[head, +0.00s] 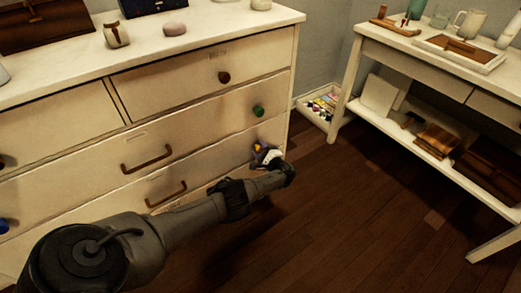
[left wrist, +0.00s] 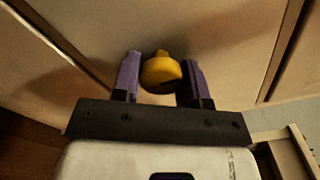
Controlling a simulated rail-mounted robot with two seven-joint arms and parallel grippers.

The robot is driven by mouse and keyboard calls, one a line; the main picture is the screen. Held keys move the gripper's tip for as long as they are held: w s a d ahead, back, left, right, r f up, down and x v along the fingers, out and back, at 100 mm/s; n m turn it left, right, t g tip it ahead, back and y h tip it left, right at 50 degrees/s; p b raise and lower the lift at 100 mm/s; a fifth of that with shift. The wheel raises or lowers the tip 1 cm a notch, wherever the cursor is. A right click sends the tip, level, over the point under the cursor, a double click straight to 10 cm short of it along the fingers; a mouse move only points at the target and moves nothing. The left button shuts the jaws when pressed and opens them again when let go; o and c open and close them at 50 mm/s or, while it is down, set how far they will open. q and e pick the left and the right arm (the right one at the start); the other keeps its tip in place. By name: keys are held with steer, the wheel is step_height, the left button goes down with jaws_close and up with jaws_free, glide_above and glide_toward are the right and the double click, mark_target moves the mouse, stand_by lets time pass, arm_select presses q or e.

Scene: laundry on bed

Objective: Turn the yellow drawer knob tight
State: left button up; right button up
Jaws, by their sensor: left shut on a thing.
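The yellow knob (left wrist: 162,73) sits on the front of a lower drawer of the cream dresser (head: 200,105). In the head view only a small bit of the yellow knob (head: 258,148) shows beside my gripper. My left gripper (head: 264,154) is at the knob, low on the dresser's right side. In the left wrist view its two purple fingers (left wrist: 160,80) stand on either side of the knob, shut on it. How tightly the knob is seated cannot be told. My right gripper is not in view.
A green knob (head: 258,111) and a dark red knob (head: 224,77) are on the drawers above. Bar handles (head: 146,160) are to the left. A tray of small coloured items (head: 320,106) lies on the floor by the wall. A white side table (head: 400,55) stands at right; the wooden floor between is clear.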

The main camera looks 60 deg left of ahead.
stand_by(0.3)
arm_select(q)
steer(key=o, duration=0.9)
steer(key=shift+d, duration=0.2)
steer(key=d+p, duration=0.4)
steer(key=d, duration=0.9)
steer(key=shift+w+d, duration=0.25)
steer(key=shift+w, duration=0.05)
steer(key=shift+a, duration=0.1)
steer(key=shift+f, duration=0.1)
